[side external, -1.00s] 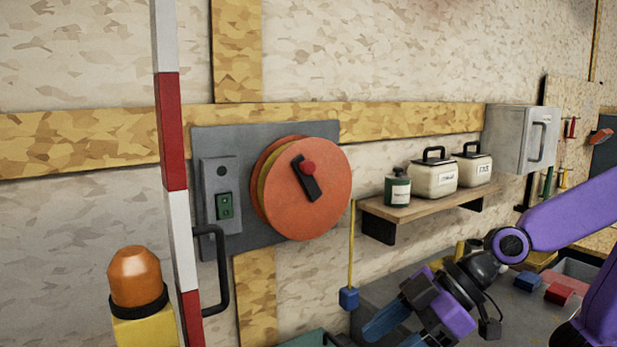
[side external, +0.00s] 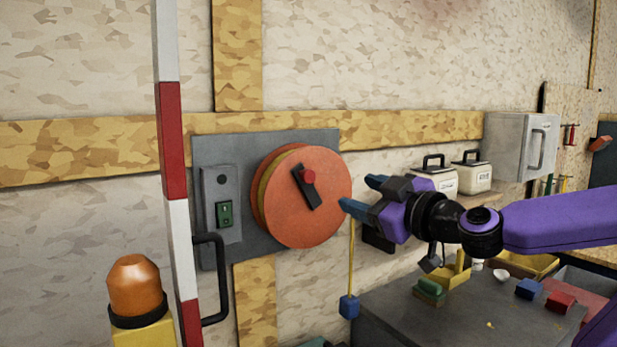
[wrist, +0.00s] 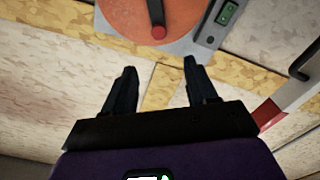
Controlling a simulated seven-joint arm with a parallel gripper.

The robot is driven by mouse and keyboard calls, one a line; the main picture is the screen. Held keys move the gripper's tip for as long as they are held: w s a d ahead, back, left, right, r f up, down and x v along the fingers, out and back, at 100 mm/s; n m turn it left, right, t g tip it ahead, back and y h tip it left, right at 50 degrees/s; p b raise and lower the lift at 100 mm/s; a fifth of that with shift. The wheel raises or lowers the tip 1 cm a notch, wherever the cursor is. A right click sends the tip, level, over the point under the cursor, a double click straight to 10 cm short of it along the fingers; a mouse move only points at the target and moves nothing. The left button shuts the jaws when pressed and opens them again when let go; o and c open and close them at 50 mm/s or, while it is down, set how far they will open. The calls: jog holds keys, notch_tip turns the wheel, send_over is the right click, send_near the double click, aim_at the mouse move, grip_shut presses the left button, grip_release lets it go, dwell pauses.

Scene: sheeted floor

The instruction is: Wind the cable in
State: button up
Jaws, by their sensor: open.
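An orange cable reel (side external: 312,222) is mounted on a grey wall plate (side external: 270,145). A dark crank with a red knob (side external: 307,176) sits on the reel's face. A yellow cable (side external: 351,265) hangs from the reel's right side and ends in a blue block (side external: 349,306). My gripper (side external: 360,192) is open and empty, just right of the reel at about the knob's height. In the wrist view the reel (wrist: 130,22) and the red knob (wrist: 158,32) show beyond the two open fingers (wrist: 157,75), and nothing is between them.
A green switch (side external: 224,214) is left of the reel. A red-and-white pole (side external: 175,130) and a black handle (side external: 222,280) stand further left. Behind my gripper are white canisters (side external: 470,177) on a shelf. A grey bench (side external: 400,315) with coloured blocks is below.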

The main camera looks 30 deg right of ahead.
aim_at(310, 177)
jog(key=w, duration=1.7)
jog(key=shift+w, duration=0.25)
jog(key=shift+c, duration=0.3)
grip_shut()
